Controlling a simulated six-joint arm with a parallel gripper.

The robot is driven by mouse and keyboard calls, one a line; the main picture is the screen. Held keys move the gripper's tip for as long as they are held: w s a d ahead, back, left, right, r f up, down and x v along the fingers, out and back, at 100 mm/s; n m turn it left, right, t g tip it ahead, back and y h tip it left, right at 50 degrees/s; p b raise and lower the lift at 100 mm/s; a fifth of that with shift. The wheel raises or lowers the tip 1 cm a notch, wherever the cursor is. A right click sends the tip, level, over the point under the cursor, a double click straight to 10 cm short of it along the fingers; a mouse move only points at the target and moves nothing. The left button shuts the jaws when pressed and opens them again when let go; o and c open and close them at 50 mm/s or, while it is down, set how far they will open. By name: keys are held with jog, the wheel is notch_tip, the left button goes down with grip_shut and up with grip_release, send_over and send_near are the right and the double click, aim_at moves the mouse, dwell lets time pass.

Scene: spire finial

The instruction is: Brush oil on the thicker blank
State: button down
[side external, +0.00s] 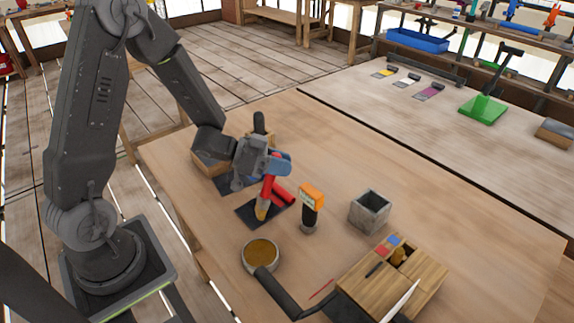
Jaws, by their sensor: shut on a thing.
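My gripper (268,170) is shut on an upright brush (267,190) with a red handle and tan bristles at its lower end. The bristles are at or just above a dark mat (246,213); contact is unclear. A red cylindrical piece (283,194) lies on the mat just right of the brush, and may be a blank. A blue part (279,161) beside the jaws is partly hidden. A round pan (261,253) of brown liquid, perhaps oil, stands in front, its black handle toward the lower right. I cannot tell which blank is thicker.
An orange-topped dark tool (311,205) stands right of the mat. Farther right are a grey open box (370,210) and a wooden holder (400,283) with tools. A wooden box (208,163) sits behind my gripper.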

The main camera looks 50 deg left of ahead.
jog(key=s+a, duration=0.1)
jog(key=a, duration=0.5)
jog(key=shift+d, duration=4.1)
notch_tip(320, 180, up, 8)
jog(key=shift+a, duration=0.1)
jog(key=shift+s+f, duration=0.35)
jog(key=shift+f, duration=0.1)
